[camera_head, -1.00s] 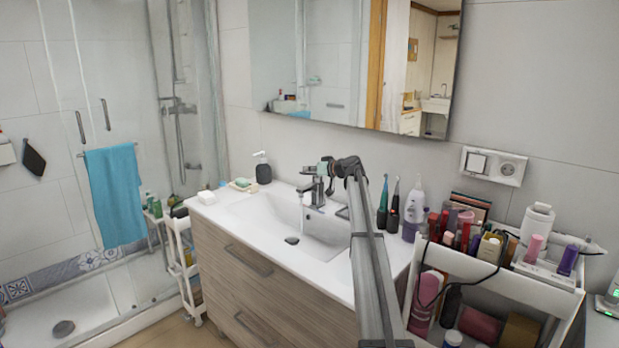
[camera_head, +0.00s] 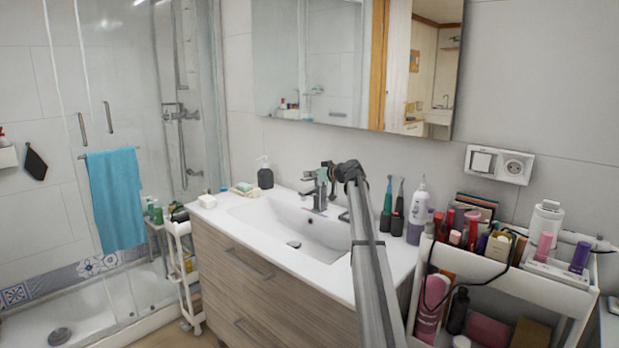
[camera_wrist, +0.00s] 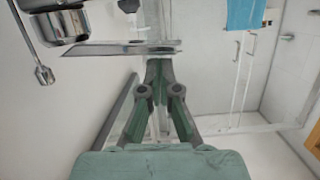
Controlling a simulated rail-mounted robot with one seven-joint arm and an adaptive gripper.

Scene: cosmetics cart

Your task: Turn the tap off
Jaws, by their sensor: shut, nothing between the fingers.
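The chrome tap (camera_head: 320,196) stands at the back of the white basin (camera_head: 262,212). In the wrist view, its round chrome body (camera_wrist: 62,25) is at upper left, and a flat lever (camera_wrist: 118,48) reaches from it to the right. My gripper (camera_head: 312,177) is at the top of the tap in the head view. In the wrist view, my gripper (camera_wrist: 159,62) has its green fingers together and empty, with tips close to the lever's outer end. I cannot tell whether they touch. I cannot make out running water.
A soap dispenser (camera_head: 265,173) stands on the counter left of the tap. Electric toothbrushes (camera_head: 386,208) and a white bottle (camera_head: 418,212) stand to the right. A cart full of cosmetics (camera_head: 498,275) is at far right. The mirror (camera_head: 350,65) hangs above the basin.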

